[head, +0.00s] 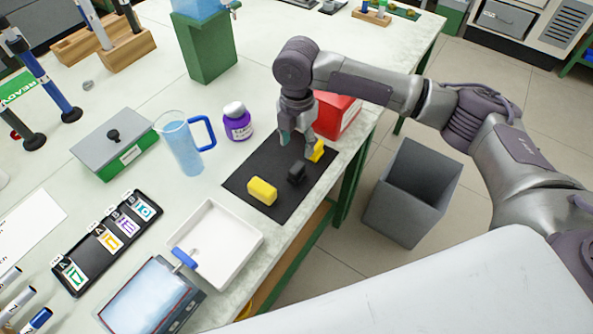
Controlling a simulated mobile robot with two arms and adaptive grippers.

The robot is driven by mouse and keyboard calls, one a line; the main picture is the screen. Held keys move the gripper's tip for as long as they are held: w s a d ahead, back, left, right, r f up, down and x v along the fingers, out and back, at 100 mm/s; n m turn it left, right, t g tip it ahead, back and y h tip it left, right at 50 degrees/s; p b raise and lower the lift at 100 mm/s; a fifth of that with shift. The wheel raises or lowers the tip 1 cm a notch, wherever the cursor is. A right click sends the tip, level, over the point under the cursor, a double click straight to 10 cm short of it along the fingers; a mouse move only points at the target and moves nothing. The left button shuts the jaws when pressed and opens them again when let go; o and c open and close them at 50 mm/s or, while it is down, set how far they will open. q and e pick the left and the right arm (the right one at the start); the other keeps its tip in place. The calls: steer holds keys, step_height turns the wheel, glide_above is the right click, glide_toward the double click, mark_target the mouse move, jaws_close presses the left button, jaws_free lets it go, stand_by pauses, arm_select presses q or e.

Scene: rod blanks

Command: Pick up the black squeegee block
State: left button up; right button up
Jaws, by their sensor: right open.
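The black squeegee block (296,173) lies on a dark mat (235,185) on the table. One yellow block (262,191) lies to its left and nearer to me. Another yellow block (317,151) lies to its right and is partly covered by my gripper. My right gripper (297,144) points down above the mat, just behind the black block, with its fingers apart and nothing seen between them. Whether a finger touches the right yellow block, I cannot tell. My left gripper is not in view.
A red box (337,114) stands close behind the right gripper. A purple jar (237,122) and a clear jug (181,145) stand left of the mat. A white tray (249,244) lies in front. A grey bin (413,190) stands on the floor beyond the table edge.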

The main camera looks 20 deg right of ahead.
mark_target(297, 167)
step_height(297, 167, down, 4)
steer(key=shift+r, duration=0.15)
steer(key=f, duration=0.2)
steer(key=s+f+p, duration=0.1)
steer(key=f, duration=0.1)
steer(key=shift+a+f, duration=0.2)
steer(key=shift+f, duration=0.1)
steer(key=shift+w+f, duration=0.1)
steer(key=shift+f, duration=0.35)
jaws_close()
